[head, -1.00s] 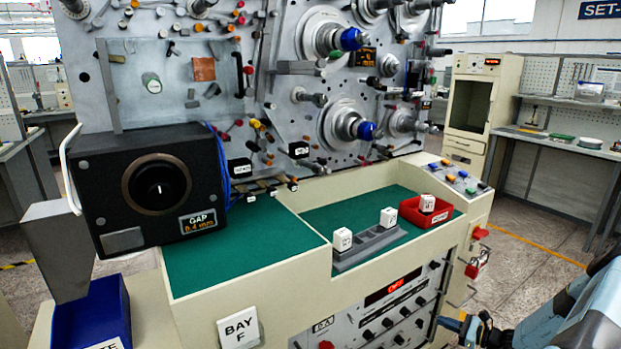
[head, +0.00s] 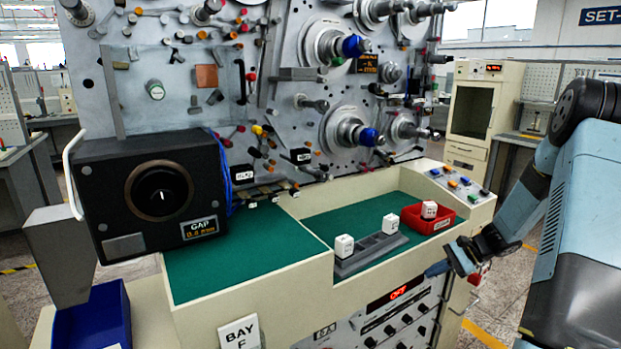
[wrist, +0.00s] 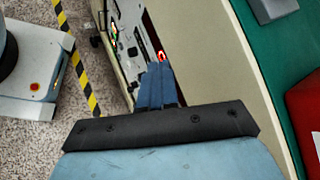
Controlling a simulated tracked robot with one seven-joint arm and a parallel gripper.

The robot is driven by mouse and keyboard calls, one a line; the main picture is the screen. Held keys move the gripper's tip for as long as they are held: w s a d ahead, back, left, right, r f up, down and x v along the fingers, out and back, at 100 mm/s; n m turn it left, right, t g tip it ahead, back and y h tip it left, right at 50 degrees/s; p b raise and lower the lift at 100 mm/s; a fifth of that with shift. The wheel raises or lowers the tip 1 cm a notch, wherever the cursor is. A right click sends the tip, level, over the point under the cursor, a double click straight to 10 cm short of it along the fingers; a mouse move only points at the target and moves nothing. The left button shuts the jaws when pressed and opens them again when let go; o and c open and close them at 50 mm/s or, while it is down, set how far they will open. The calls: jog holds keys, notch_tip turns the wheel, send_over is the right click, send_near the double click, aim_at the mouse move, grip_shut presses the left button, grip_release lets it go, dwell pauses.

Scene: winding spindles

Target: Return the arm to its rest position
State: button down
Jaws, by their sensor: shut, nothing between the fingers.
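My gripper (head: 437,269) shows in the head view at the right, in front of the machine's front panel, below and to the right of the grey block holder. Its fingers are closed together with nothing between them. In the wrist view the shut blue fingers (wrist: 160,82) point toward the cream cabinet edge and its panel. My arm (head: 560,200) is bent at the right side of the head view.
A grey holder (head: 350,264) bears two white blocks on the green worktop (head: 240,262). A red tray (head: 447,224) holds another white block. A black gauge box (head: 110,185) and a blue bin (head: 85,320) stand at left. Open floor lies right of the cabinet.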

jog(key=s+a+r+n+h, duration=0.2)
jog(key=s+a+r, duration=0.2)
jog(key=r, duration=0.3)
jog(key=s+a+r+n+h, duration=0.2)
jog(key=s+a+r+n, duration=0.1)
jog(key=s+r, duration=0.3)
jog(key=s+a+r+n+h, duration=0.2)
jog(key=s+a+r+h, duration=0.15)
jog(key=r, duration=0.45)
jog(key=s+a+r+n+t+h, duration=0.1)
jog(key=s+r+n+t, duration=0.1)
jog(key=s+r, duration=0.3)
jog(key=s+a+r+n+t+h, duration=0.1)
jog(key=s+r, duration=0.4)
jog(key=s, duration=0.7)
jog(key=shift+s+a+n+t+h, duration=0.25)
jog(key=shift+n+t+h, duration=0.25)
jog(key=shift+n, duration=0.7)
jog(key=c, duration=1.9)
grip_release()
